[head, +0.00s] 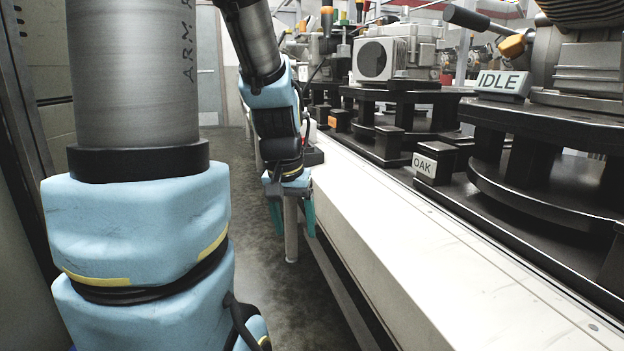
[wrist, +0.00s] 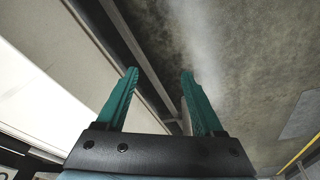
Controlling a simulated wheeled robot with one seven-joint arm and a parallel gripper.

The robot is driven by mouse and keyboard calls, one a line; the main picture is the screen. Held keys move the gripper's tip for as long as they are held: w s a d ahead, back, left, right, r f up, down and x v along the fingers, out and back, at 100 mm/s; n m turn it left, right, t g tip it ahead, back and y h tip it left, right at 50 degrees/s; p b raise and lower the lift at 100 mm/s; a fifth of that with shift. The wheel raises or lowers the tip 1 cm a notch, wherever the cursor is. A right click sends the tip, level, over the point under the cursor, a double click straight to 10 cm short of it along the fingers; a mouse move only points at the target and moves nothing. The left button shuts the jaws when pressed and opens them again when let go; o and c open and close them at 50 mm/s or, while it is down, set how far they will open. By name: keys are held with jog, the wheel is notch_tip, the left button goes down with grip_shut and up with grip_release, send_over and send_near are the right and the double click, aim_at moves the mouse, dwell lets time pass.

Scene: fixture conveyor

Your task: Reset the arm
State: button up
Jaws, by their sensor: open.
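My arm, in light blue covers, hangs down in the head view beside the left edge of the conveyor (head: 400,225). My gripper (head: 291,222) has teal fingers and points down past the conveyor's edge, over the floor. In the wrist view my gripper (wrist: 160,80) shows two teal fingers spread apart with nothing between them. Below the fingers are the conveyor's side rail and the grey floor (wrist: 235,50).
Black fixtures line the right of the conveyor, with an "OAK" label (head: 425,166) and an "IDLE" sign (head: 501,83). A metal housing (head: 379,58) stands on one farther back. The near white surface is bare. Open floor (head: 262,295) lies left.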

jog(key=s+a+f+n, duration=0.1)
jog(key=s+a+f, duration=0.2)
jog(key=s+f, duration=0.2)
jog(key=w+d+p+v, duration=0.1)
jog(key=w+p+v, duration=0.2)
jog(key=p+v, duration=1.2)
jog(key=w+d+r+p+v, duration=0.1)
jog(key=w+p+v, duration=0.2)
jog(key=p+v, duration=1.1)
jog(key=shift+r+g+y+p, duration=0.4)
jog(key=shift+r+p, duration=0.1)
jog(key=shift+r, duration=0.15)
